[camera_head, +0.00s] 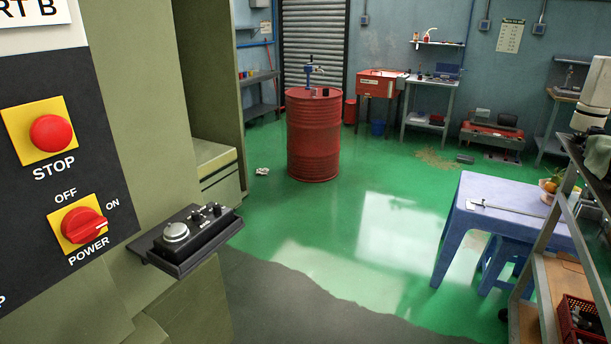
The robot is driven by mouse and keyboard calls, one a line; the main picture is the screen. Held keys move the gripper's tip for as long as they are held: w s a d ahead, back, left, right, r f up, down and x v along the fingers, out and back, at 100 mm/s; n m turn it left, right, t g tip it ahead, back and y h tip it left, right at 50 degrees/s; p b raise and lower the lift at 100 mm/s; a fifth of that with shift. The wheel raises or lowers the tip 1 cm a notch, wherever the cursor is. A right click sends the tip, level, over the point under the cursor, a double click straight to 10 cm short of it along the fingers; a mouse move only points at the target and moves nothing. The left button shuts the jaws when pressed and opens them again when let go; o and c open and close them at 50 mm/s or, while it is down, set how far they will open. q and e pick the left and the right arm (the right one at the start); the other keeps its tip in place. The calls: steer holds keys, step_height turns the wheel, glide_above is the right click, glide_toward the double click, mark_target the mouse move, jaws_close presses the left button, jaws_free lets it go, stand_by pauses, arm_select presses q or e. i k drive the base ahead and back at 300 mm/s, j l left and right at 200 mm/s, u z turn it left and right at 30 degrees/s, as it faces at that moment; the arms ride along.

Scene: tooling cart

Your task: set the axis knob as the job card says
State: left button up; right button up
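A black control box (190,243) sits on a small ledge off the machine's front. It carries one large silver-topped knob (176,232) and a few small black knobs (206,211). Their markings are too small to read, so I cannot tell which is the axis knob or how it is set. A white card (40,12) at the top left is cut off by the picture edge; only "RT B" in black letters shows. Neither of my grippers is in view.
The machine's dark panel holds a red STOP button (50,133) and a red POWER knob (85,225), its white mark pointing right. A red drum (313,140), a blue-purple table (500,190) and a shelf rack (545,240) stand farther off. Green floor (400,200) between is mostly clear.

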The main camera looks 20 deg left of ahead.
mark_target(196, 216)
steer(key=k+j+u, duration=0.1)
steer(key=u, duration=1.2)
